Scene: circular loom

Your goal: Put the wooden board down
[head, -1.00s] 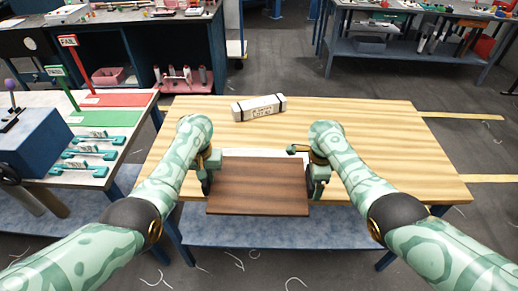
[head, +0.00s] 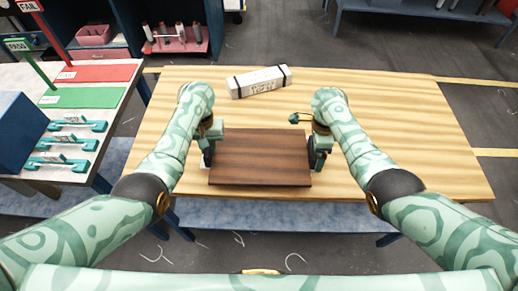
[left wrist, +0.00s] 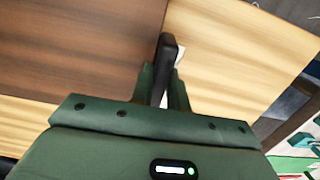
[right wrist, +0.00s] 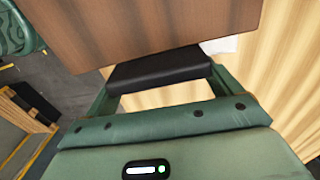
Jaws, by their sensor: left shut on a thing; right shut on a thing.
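The dark brown wooden board (head: 260,160) lies level over the front middle of the light wooden table (head: 400,130). My left gripper (head: 208,150) is shut on its left edge and my right gripper (head: 318,152) on its right edge. In the left wrist view, the board (left wrist: 70,50) fills the upper left beside the black finger. In the right wrist view, the board (right wrist: 150,25) lies across the top, against the black finger pad. I cannot tell whether its underside touches the table.
A white box with black bands (head: 258,82) lies at the back of the table. A side table at the left holds a green mat (head: 85,97), a red mat (head: 100,72) and several teal-handled items (head: 70,142). A white piece (right wrist: 220,45) shows beside the board. The table's right side is clear.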

